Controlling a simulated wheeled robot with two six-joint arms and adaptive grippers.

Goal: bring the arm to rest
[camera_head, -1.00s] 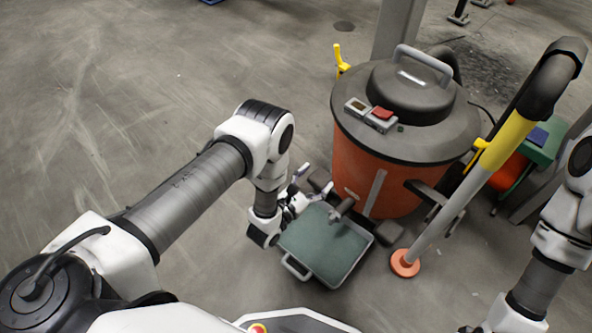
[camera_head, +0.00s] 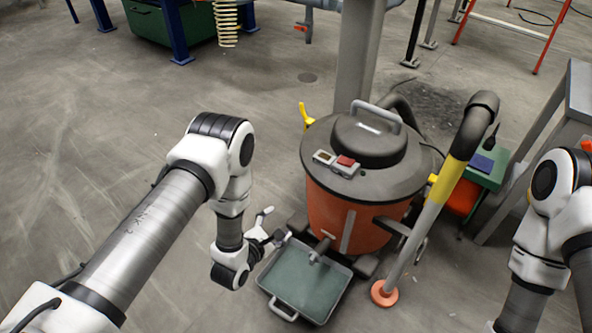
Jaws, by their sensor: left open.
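My left arm comes in from the left, and its gripper (camera_head: 277,226) is open and empty. It hangs just above the left back edge of a shallow tray (camera_head: 274,302) with a green inside and a front handle; I cannot tell whether it touches the tray. The tray lies on the floor in front of an orange drum vacuum (camera_head: 328,207) with a dark lid, below its spout. My right arm stands at the right edge; its gripper is out of the picture.
A suction pipe (camera_head: 421,218) with a yellow section leans at the vacuum's right, its orange foot (camera_head: 384,293) on the floor. A green box (camera_head: 489,167) stands behind it. A grey post (camera_head: 357,60) rises behind the vacuum. The floor at the left is clear.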

